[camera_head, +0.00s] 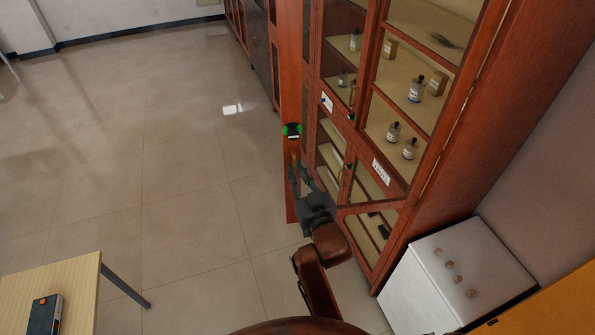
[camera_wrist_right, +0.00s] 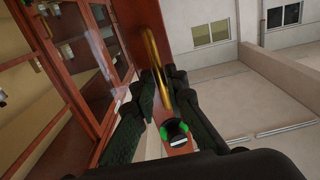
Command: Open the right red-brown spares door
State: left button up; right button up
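The red-brown spares door (camera_head: 290,80) stands swung out from the cabinet and shows nearly edge-on in the head view. A brass bar handle (camera_wrist_right: 160,60) is on it. My right gripper (camera_head: 299,170) is at this handle, with its dark fingers on either side of the bar in the wrist view (camera_wrist_right: 163,85). The fingers look shut on the bar, though contact is partly hidden. A green and black round fitting (camera_head: 292,131) with a white part sits on the door near the handle; it also shows in the wrist view (camera_wrist_right: 176,133). My left gripper is out of view.
The red-brown cabinet (camera_head: 480,130) holds bottles (camera_head: 415,90) and small boxes behind its frames, with white labels (camera_head: 381,172). A white box-shaped unit (camera_head: 440,290) stands at its right. A wooden table (camera_head: 75,285) is at lower left. The floor left of the door is clear.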

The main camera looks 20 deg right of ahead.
aim_at(297, 147)
jog(key=o, duration=0.3)
jog(key=shift+f, duration=0.1)
jog(key=shift+r, duration=0.25)
notch_tip(297, 147, up, 10)
jog(key=shift+w+f, duration=0.1)
jog(key=shift+f, duration=0.1)
jog(key=shift+f, duration=0.1)
dwell(0.4)
